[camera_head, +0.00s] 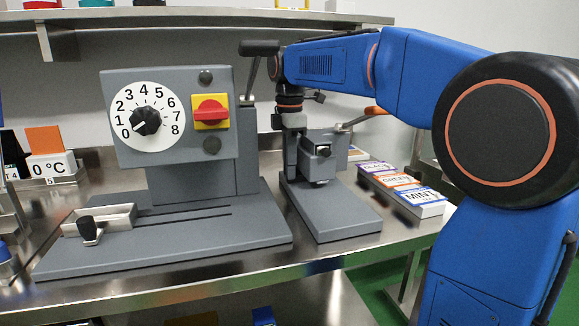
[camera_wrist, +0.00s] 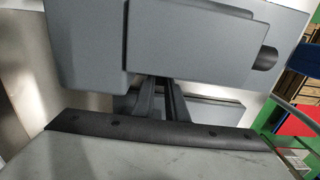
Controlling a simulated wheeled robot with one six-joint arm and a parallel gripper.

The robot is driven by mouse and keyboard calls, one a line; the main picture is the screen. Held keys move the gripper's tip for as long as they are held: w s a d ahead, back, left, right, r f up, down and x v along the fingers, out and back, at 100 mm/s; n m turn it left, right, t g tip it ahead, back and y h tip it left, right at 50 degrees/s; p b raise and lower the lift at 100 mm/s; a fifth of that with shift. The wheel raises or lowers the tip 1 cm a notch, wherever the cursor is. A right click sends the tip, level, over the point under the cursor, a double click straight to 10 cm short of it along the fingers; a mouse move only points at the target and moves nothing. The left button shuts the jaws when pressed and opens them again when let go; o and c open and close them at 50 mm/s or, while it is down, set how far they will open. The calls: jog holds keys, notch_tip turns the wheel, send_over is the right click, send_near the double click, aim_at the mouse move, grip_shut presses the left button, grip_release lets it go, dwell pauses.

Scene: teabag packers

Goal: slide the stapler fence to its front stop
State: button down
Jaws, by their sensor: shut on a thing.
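A small grey machine (camera_head: 328,208) with an orange-tipped lever (camera_head: 372,112) stands on the steel bench, right of a larger grey dial machine. I take it to be the stapler. My gripper (camera_head: 292,128) points down at its back left side, close against its upright. In the wrist view my dark fingers (camera_wrist: 160,100) are close together below a big grey block (camera_wrist: 190,45), beside a lower grey bar (camera_wrist: 210,112). They are shut on a part of this machine, possibly the fence; the grip point is mostly hidden. I cannot make out the fence or its front stop clearly.
The dial machine (camera_head: 192,170) has a red switch (camera_head: 210,112), a black-handled lever (camera_head: 260,48) and a metal slide with a black knob (camera_head: 90,230). Labelled tea boxes (camera_head: 420,203) lie at the bench's right edge. A metal shelf (camera_head: 190,17) runs above.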

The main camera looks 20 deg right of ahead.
jog(key=shift+s, duration=1.7)
jog(key=c, duration=1.8)
grip_release()
jog(key=shift+o, duration=0.2)
jog(key=shift+r, duration=0.1)
notch_tip(320, 180, up, 17)
jog(key=shift+r, duration=0.1)
